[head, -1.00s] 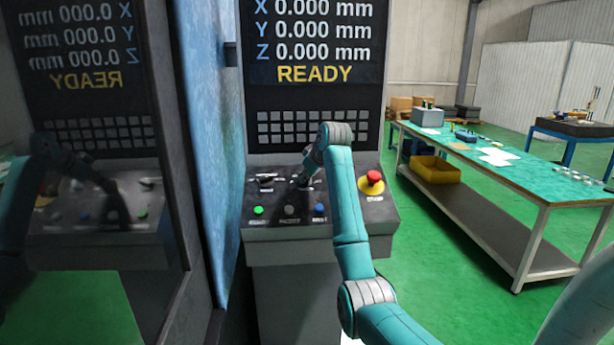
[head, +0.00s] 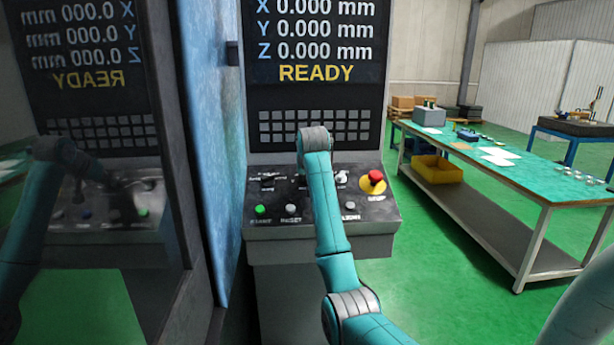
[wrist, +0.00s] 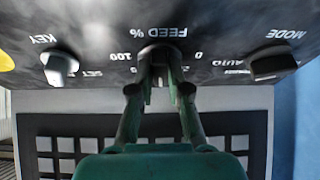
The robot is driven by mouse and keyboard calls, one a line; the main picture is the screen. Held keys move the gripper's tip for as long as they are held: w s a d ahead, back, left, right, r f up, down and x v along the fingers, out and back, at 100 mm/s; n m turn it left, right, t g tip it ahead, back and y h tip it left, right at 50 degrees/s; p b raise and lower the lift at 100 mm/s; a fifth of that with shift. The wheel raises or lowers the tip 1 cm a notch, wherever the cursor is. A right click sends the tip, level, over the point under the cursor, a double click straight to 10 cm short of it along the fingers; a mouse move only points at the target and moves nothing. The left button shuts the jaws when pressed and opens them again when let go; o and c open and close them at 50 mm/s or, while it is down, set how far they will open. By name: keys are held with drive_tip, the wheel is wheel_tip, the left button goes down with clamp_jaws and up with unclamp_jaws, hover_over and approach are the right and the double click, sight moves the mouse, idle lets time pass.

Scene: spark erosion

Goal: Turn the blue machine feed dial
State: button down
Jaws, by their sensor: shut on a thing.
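The feed dial (wrist: 159,52) is a small dark knob below the upside-down "FEED %" label in the wrist view, with 0 and 100 marks on either side. My gripper (wrist: 160,88) has its two fingers closed on the dial from both sides. The dial's pointer is hard to make out between the fingertips. In the head view my own arm hides the dial and the gripper, over the middle of the sloped grey control panel (head: 285,228).
The mode knob (wrist: 273,64) and key switch (wrist: 59,67) flank the dial. A green button (head: 260,210), a grey reset button (head: 293,209) and a red emergency stop (head: 375,178) are on the panel. A keypad (head: 280,127) is behind; a workbench (head: 520,178) stands right.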

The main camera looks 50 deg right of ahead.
idle(0.5)
drive_tip(key=c, duration=1.1)
unclamp_jaws()
drive_tip(key=v, duration=1.2)
